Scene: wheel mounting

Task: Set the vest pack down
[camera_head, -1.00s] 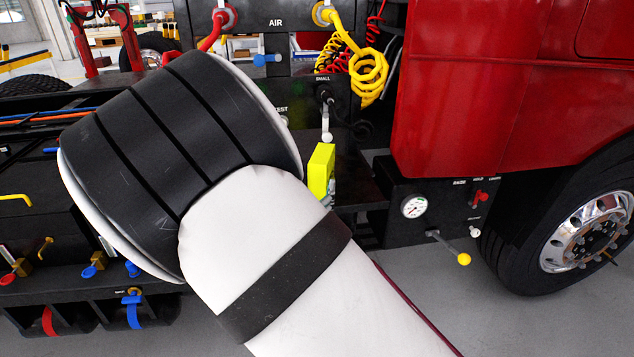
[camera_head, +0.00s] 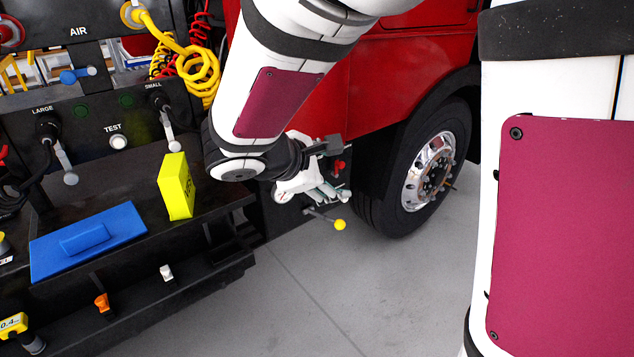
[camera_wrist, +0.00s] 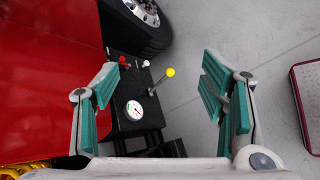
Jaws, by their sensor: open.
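The vest pack, a bright yellow block with dark lettering (camera_head: 176,186), stands upright on the black shelf (camera_head: 125,190) of the rig in the head view, right of a blue tray-like block. My gripper (camera_head: 318,185) is to the right of the pack and apart from it, by the gauge panel at the truck's front wheel. In the wrist view my gripper (camera_wrist: 160,80) is open, its teal-padded fingers spread wide with nothing between them. The pack does not show in the wrist view.
A blue block (camera_head: 88,241) lies on the shelf. A yellow-knobbed lever (camera_wrist: 169,73) and a round gauge (camera_wrist: 134,110) show between my fingers. The red truck body (camera_wrist: 45,70) is close on the left.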

